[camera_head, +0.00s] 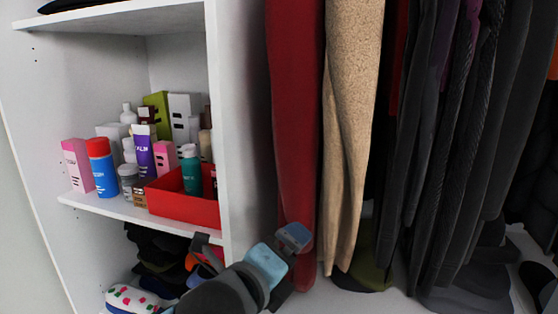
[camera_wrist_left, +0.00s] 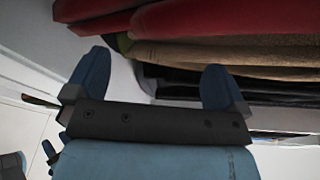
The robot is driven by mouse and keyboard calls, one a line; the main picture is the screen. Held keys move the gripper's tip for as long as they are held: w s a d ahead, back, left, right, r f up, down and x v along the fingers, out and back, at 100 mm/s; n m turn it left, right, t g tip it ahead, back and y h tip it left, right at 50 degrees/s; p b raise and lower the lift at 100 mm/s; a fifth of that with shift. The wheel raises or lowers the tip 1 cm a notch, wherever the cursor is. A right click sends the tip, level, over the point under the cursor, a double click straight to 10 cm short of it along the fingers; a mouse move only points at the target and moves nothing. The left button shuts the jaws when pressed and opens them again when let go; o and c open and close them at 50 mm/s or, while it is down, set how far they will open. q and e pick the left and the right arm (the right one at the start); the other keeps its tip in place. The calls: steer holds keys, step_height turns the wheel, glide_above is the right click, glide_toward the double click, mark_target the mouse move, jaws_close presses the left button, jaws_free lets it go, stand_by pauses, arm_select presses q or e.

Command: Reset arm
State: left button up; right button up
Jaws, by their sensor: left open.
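My left gripper (camera_head: 294,241) is in the lower middle of the head view, in front of the wardrobe's divider and the hem of the red garment (camera_head: 294,120). Its blue fingers also show in the left wrist view (camera_wrist_left: 156,78), spread wide apart with nothing between them. In the wrist view the red garment (camera_wrist_left: 220,20) and the beige garment (camera_wrist_left: 230,55) hang beyond the fingertips. I cannot tell if a finger touches the red garment.
At left, a white shelf (camera_head: 85,203) holds several bottles and boxes and a red tray (camera_head: 180,207). Dark caps (camera_head: 158,245) and a patterned item (camera_head: 133,299) lie below, near my arm. Dark clothes (camera_head: 440,150) fill the right side.

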arm_select(q)
steer(key=s+a+f+n+y+p, duration=0.1)
steer(key=a+f+n, duration=0.2)
steer(key=f+n, duration=0.3)
steer(key=s+a+f+n+g+p, duration=0.1)
steer(key=a+f+n, duration=0.3)
steer(key=f, duration=0.5)
steer(key=s+a+f+n+y+p, duration=0.1)
steer(key=a+f+n, duration=0.1)
steer(key=f+n, duration=0.45)
steer(key=s+a+f+n+y+p, duration=0.1)
steer(key=s+a+f+n, duration=0.3)
steer(key=s+f, duration=0.3)
steer(key=s+a+f+n+g+y+p, duration=0.1)
steer(key=s+a+f+n, duration=0.4)
steer(key=f, duration=0.5)
steer(key=s+a, duration=0.2)
steer(key=s, duration=0.1)
steer(key=shift+g+y, duration=0.3)
arm_select(e)
step_height(320, 180, up, 5)
steer(key=shift+d+r, duration=0.1)
steer(key=shift+r, duration=0.1)
arm_select(q)
steer(key=shift+n, duration=0.25)
steer(key=shift+c, duration=0.5)
arm_select(e)
steer(key=shift+c, duration=0.5)
